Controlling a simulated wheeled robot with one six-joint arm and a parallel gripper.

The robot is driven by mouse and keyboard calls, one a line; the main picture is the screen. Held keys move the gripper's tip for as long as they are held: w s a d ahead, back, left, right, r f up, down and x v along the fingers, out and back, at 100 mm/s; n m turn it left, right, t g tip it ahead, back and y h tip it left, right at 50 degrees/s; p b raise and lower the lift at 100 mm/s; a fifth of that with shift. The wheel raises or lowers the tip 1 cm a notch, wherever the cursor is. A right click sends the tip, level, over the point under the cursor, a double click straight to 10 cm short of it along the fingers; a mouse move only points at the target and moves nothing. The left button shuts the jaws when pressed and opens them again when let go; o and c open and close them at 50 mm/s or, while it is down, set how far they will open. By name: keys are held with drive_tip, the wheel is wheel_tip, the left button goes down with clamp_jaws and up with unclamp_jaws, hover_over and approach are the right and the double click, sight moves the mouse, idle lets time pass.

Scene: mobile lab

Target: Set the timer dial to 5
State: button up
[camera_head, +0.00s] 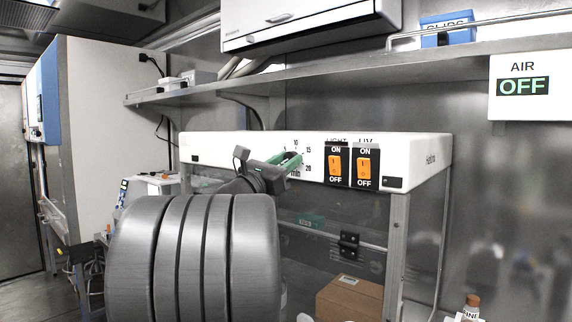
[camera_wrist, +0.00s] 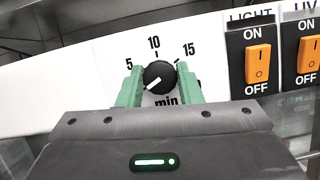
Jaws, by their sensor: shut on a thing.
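The timer dial (camera_wrist: 159,77) is a round black knob with a white pointer line, on a white panel marked 5, 10, 15 and "min" in the wrist view. The pointer line slants to the lower left, below the 5 mark. My gripper (camera_wrist: 158,74) has its green fingers on either side of the knob and is shut on it. In the head view my gripper (camera_head: 287,160) is at the white panel (camera_head: 220,148), left of the 15 and 20 marks. The knob is hidden there behind my gripper.
Right of the dial are the orange LIGHT switch (camera_head: 335,166) and UV switch (camera_head: 364,168). A metal shelf (camera_head: 330,68) runs above the panel. A cardboard box (camera_head: 350,300) stands below, behind the cabinet's front opening.

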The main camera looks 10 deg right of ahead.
drive_tip(key=m+g+b, duration=0.1)
drive_tip(key=m+g, duration=0.1)
drive_tip(key=m, duration=0.3)
drive_tip(key=m+g+b, duration=0.2)
drive_tip(key=m, duration=0.3)
drive_tip(key=m+g+b, duration=0.2)
drive_tip(key=m, duration=0.2)
drive_tip(key=shift+w+a+m+g+h, duration=0.1)
drive_tip(key=shift+w+m+g+h, duration=0.05)
drive_tip(key=shift+m+g+h, duration=0.2)
drive_tip(key=shift+m, duration=0.25)
drive_tip(key=o, duration=1)
drive_tip(key=shift+r, duration=0.1)
drive_tip(key=b+v, duration=0.1)
drive_tip(key=v, duration=1.3)
drive_tip(key=shift+b, duration=0.3)
